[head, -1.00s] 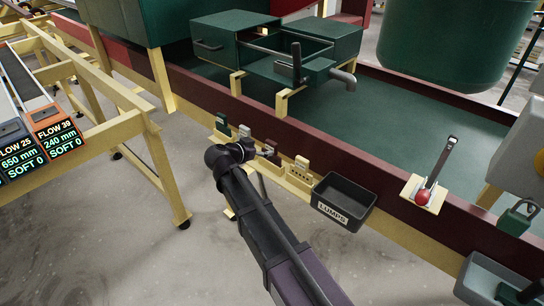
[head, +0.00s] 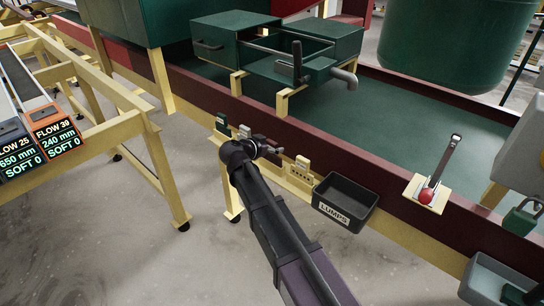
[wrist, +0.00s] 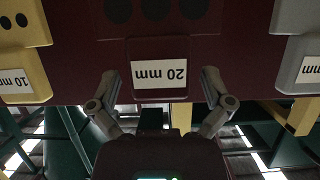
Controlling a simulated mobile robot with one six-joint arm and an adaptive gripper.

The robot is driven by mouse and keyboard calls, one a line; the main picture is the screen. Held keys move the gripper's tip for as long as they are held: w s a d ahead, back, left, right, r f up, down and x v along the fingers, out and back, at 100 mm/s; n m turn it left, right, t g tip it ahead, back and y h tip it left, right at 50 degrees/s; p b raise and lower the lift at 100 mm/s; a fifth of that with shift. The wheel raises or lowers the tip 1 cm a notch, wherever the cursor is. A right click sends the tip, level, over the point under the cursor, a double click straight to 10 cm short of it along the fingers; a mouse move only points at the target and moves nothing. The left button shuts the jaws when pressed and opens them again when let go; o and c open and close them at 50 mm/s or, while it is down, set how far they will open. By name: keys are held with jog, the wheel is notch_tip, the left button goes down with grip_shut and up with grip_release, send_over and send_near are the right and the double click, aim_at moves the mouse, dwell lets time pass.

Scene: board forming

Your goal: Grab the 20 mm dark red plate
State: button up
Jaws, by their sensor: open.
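The dark red plate (wrist: 160,45) is in the middle of the wrist view, with dark round spots along its upper part and a white label reading "20 mm" upside down. My gripper (wrist: 160,84) is open, one finger on each side of the plate's narrow labelled end. A gap shows between each finger and that end, and nothing is held. In the head view my gripper (head: 266,148) is at the row of plates along the trough side, and it hides most of the dark red plate there.
In the wrist view a cream plate (wrist: 22,60) is close on the left and a grey plate (wrist: 300,60) on the right. In the head view the LUMPS bin (head: 345,203) hangs right of the row. A green plate (head: 222,122) is at its left end.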

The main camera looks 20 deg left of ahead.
jog(key=shift+c, duration=0.2)
jog(key=c, duration=1.2)
jog(key=shift+r, duration=0.15)
notch_tip(320, 180, up, 3)
jog(key=p, duration=0.3)
jog(key=shift+r+p, duration=0.2)
jog(key=shift+p, duration=0.1)
jog(key=s+a+r+p, duration=0.1)
jog(key=s+a, duration=0.7)
jog(key=s, duration=0.6)
jog(key=shift+r, duration=0.15)
jog(key=shift+w+a, duration=0.1)
